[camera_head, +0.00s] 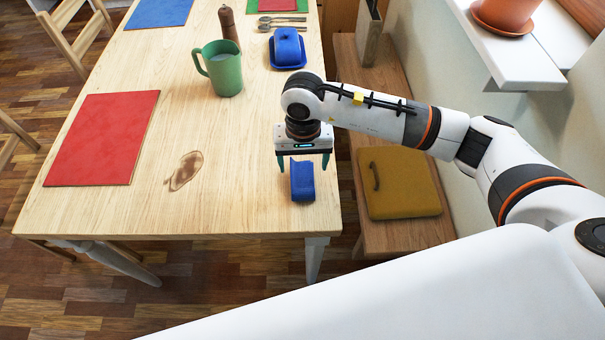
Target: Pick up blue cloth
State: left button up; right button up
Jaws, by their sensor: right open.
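The blue cloth (302,183) lies folded on the wooden table (225,195), near its right front corner. My right gripper (304,164) points down over the far end of the cloth. Its two teal fingertips are spread apart, one on each side of the cloth. I cannot tell whether the fingers touch the cloth or the table. My left gripper does not show.
A green mug (224,70), a brown pepper mill (228,24) and a blue butter dish (287,48) stand farther back. A red placemat (103,138) lies at left, near a brown stain (184,171). A bench with a mustard cushion (398,184) is at right.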

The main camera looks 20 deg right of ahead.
aim_at(302, 172)
notch_tip(302, 172, down, 4)
jog(key=shift+a+f+p, duration=0.1)
jog(key=shift+p, duration=0.65)
jog(key=shift+f, duration=0.65)
jog(key=c, duration=1)
